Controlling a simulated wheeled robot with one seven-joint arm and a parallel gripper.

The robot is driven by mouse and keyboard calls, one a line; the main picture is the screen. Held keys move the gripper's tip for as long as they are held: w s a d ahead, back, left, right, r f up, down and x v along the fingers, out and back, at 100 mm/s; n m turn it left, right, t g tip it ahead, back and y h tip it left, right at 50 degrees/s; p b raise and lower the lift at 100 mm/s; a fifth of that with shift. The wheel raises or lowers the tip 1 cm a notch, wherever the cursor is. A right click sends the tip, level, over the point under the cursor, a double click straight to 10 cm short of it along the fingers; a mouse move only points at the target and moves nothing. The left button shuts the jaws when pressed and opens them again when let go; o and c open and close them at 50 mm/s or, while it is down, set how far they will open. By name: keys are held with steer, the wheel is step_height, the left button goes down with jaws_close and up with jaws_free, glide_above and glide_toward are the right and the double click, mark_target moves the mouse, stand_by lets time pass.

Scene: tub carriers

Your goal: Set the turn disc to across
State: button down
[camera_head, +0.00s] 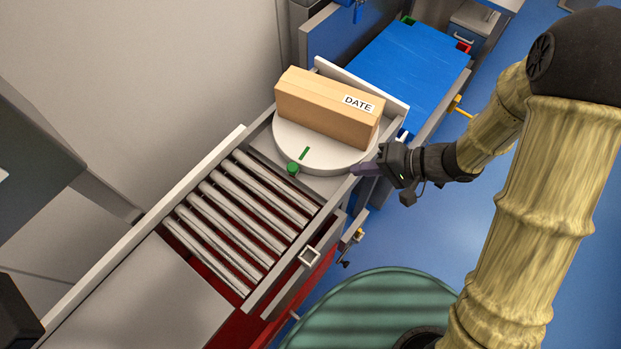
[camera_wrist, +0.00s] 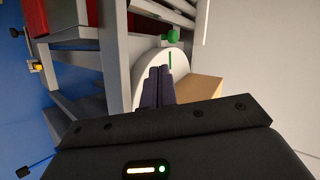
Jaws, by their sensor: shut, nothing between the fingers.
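The turn disc (camera_head: 319,157) is a round white plate set in the conveyor frame, with a green line mark near its front left edge. A green knob (camera_head: 293,168) stands on the frame beside the disc, close to that mark. A tan box labelled DATE (camera_head: 318,109) sits on the disc, its long side running from upper left to lower right. My gripper (camera_head: 357,169) is shut and empty at the disc's right edge; contact cannot be told. In the wrist view the shut fingers (camera_wrist: 158,86) lie in front of the disc (camera_wrist: 148,72), with the green knob (camera_wrist: 173,36) beyond.
A roller section (camera_head: 240,215) adjoins the disc at lower left, with a bare grey plate (camera_head: 140,300) past it. A blue surface (camera_head: 405,65) lies beyond the white board (camera_head: 362,88) at upper right.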

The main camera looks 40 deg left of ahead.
steer(key=y+b, duration=0.1)
steer(key=b, duration=0.3)
steer(key=s+d+f+m+y+b, duration=0.1)
steer(key=b, duration=0.4)
steer(key=shift+d+f+m+t, duration=0.1)
steer(key=shift+d+m+t, duration=0.2)
steer(key=shift+t, duration=0.1)
steer(key=shift+a, duration=0.1)
steer(key=b, duration=0.4)
glide_toward(298, 171)
steer(key=x, duration=0.5)
steer(key=shift+a, duration=0.1)
steer(key=shift+s+a+f, duration=0.1)
steer(key=shift+s+a, duration=0.05)
steer(key=shift+a, duration=0.4)
steer(key=shift+a, duration=0.1)
